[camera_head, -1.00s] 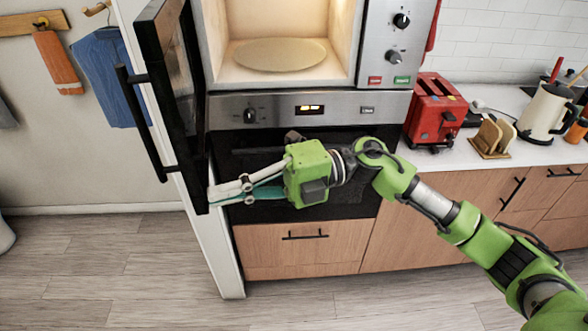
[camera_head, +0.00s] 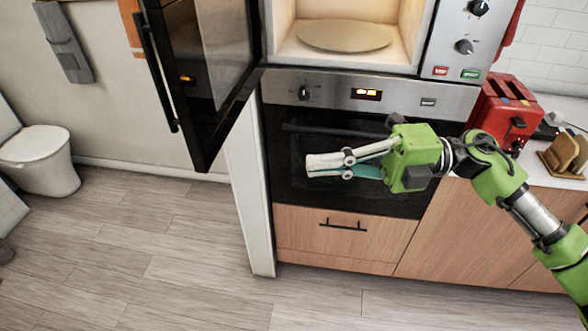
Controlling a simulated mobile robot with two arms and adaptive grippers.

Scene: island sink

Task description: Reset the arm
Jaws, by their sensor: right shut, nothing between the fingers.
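My right gripper (camera_head: 318,167) is shut and empty. It points left in front of the dark oven door (camera_head: 290,187), below the oven control panel. My right arm comes in from the lower right. The microwave above has its black door (camera_head: 210,75) swung wide open to the left. Its lit inside holds a round turntable plate (camera_head: 345,36) with nothing on it. The gripper is right of and below the door and appears apart from it. My left gripper is out of view.
A red toaster (camera_head: 503,115) and a wooden rack with toast (camera_head: 565,155) stand on the counter at the right. A wooden drawer (camera_head: 340,235) is under the oven. A toilet (camera_head: 40,160) stands far left. The wood floor (camera_head: 150,260) is clear.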

